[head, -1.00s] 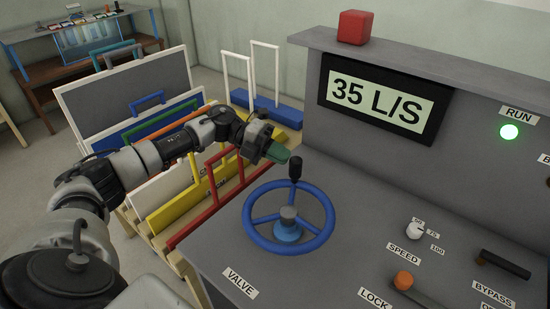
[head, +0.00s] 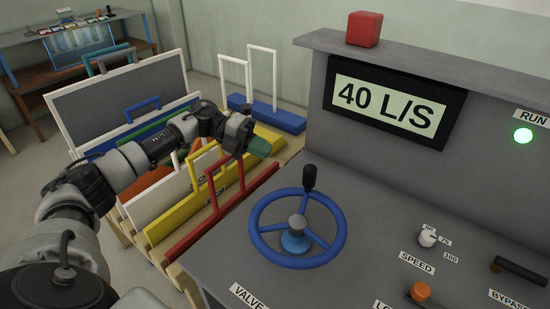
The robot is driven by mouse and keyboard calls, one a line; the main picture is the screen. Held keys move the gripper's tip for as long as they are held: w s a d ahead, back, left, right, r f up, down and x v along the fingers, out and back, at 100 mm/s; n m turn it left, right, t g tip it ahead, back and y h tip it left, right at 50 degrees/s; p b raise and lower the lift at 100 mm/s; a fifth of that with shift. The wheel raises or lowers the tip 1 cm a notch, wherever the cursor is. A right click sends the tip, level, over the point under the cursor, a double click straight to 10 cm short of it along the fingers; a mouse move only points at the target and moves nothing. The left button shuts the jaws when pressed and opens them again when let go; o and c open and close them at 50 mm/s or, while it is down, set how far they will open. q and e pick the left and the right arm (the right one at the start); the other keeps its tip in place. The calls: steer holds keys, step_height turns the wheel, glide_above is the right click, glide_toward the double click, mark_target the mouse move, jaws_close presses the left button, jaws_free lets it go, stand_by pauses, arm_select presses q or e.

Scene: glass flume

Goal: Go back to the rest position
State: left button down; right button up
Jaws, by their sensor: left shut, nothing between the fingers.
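My left arm comes in from the left in the head view. My left gripper (head: 259,147) is shut and empty, with green fingertips. It hangs over the right end of the rack of coloured panels, left of and apart from the blue valve wheel (head: 254,222). The wheel has a black knob (head: 310,178) standing at its far side. My right gripper does not show.
The grey console (head: 365,240) fills the right side. Its display (head: 386,106) reads 40 L/S, and a green RUN lamp (head: 523,135) is lit. The rack holds a red panel (head: 207,225) and a yellow panel (head: 170,218). A red block (head: 364,29) sits on the console top.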

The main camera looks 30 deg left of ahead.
arm_select(q)
steer(key=v, duration=0.2)
steer(key=b+v, duration=0.1)
steer(key=r+v, duration=0.1)
steer(key=v, duration=0.1)
steer(key=shift+w+a+r, duration=0.1)
steer(key=shift+w+a, duration=0.15)
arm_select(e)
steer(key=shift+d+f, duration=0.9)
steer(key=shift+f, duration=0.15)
